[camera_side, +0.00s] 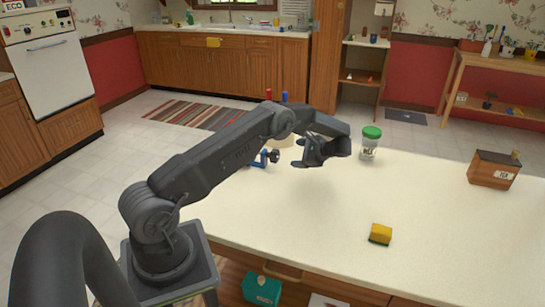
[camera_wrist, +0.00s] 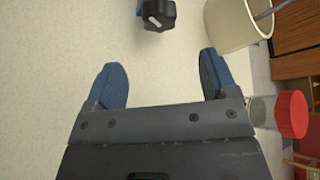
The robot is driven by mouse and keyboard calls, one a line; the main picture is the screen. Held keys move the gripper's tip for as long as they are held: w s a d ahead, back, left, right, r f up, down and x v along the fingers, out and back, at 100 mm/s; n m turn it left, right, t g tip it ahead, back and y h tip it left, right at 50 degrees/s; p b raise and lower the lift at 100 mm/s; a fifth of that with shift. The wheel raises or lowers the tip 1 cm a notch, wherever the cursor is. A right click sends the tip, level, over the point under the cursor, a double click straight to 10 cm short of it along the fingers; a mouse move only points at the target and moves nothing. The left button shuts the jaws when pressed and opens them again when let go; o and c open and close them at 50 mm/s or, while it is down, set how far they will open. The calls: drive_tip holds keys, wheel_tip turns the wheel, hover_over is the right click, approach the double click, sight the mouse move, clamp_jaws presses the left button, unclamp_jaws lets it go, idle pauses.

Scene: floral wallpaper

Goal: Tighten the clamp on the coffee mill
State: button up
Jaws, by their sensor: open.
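A small blue clamp (camera_side: 260,160) with a black knob (camera_side: 274,156) sits at the far left part of the counter, partly hidden by my arm. In the wrist view the black knob (camera_wrist: 159,14) shows at the top edge, with a bit of blue beside it. My gripper (camera_side: 300,154) is just right of the knob, with its fingers pointing left towards it. In the wrist view my gripper (camera_wrist: 160,65) is open and empty, its blue-grey fingers apart, and the knob lies beyond the fingertips, roughly centred between them. I cannot make out the mill's body.
A cream crock (camera_wrist: 235,22) stands close beyond the right finger. A jar (camera_side: 369,147) has a green lid in the side view; a red-lidded jar (camera_wrist: 265,112) shows in the wrist view. The counter's middle is clear.

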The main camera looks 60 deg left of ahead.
sight(278, 156)
drive_tip(key=shift+w+d+f+n+g+y, duration=0.2)
drive_tip(key=shift+d+f+n+g+y, duration=0.2)
drive_tip(key=shift+d+y, duration=0.1)
drive_tip(key=shift+w+d+f+n+g+y, duration=0.2)
drive_tip(key=shift+d+f+n+g+y, duration=0.1)
drive_tip(key=shift+d+n+y, duration=0.15)
drive_tip(key=x, duration=1.3)
drive_tip(key=shift+s+a, duration=0.2)
drive_tip(key=shift+c, duration=0.2)
drive_tip(key=c, duration=0.9)
